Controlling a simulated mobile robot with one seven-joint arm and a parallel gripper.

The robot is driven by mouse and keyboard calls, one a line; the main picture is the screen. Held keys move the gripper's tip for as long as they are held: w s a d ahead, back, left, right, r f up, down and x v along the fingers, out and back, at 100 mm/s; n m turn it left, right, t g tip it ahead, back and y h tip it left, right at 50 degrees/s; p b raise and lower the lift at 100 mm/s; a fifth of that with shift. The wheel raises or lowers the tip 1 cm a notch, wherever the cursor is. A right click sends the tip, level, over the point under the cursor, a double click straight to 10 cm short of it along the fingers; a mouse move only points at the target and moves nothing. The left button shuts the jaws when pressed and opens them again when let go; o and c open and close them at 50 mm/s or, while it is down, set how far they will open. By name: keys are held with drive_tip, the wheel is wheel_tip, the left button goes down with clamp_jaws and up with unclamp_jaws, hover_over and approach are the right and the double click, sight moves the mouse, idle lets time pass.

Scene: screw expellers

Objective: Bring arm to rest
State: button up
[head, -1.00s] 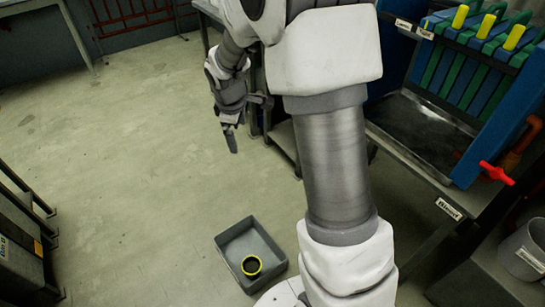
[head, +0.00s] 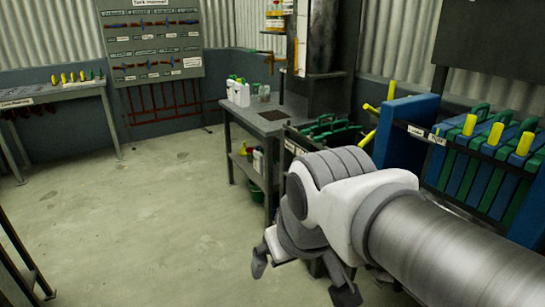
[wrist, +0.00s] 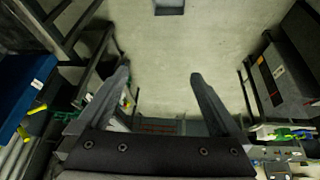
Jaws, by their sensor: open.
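My gripper (head: 302,280) is at the lower middle of the head view, at the end of my grey and white arm, above the floor beside the benches on the right. Its two dark fingers are spread apart. They also show wide apart in the wrist view (wrist: 160,80), with only the floor and room behind them and nothing between them. My arm comes in from the lower right and hides part of the bench behind it.
A workbench (head: 262,122) with white jugs (head: 238,92) stands behind my arm. A blue and green plate rack (head: 480,165) with yellow handles is close on the right. The floor (head: 140,220) at left is clear. A grey box (wrist: 169,6) shows at the wrist view's top.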

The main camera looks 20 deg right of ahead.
drive_tip(key=shift+s+a+m, duration=0.15)
drive_tip(key=shift+s+m, duration=0.25)
drive_tip(key=shift+s, duration=0.75)
wheel_tip(320, 180, up, 23)
drive_tip(key=p, duration=2.3)
